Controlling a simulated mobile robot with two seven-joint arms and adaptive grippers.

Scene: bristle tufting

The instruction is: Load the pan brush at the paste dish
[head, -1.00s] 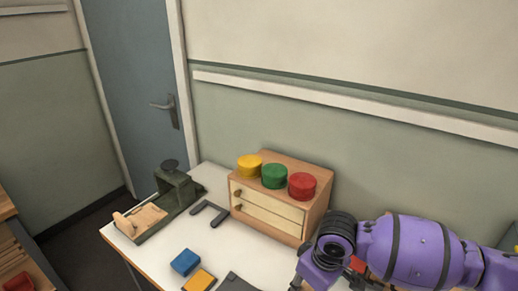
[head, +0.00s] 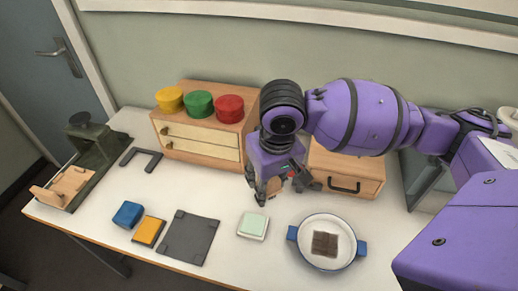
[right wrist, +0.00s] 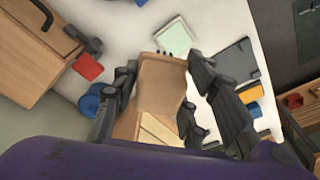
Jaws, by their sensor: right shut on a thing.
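The paste dish (head: 253,225) is a small white square dish with pale green paste, on the white table at the front middle. It also shows at the top of the right wrist view (right wrist: 173,40). My right gripper (head: 274,195) is shut on the pan brush, a tan wooden block (right wrist: 163,85) with a few dark tufts at its far end. In the head view the brush is mostly hidden by the fingers and appears behind the dish, apart from it. The round white pan (head: 320,267) with blue handles holds a dark brown square patch. My left gripper is not in view.
A grey mat (head: 190,238), yellow block (head: 148,231) and blue block (head: 127,214) lie left of the dish. A wooden drawer box (head: 347,171) stands behind the pan. Another drawer unit (head: 200,140) carries yellow, green and red round pots. A green device (head: 92,150) stands far left.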

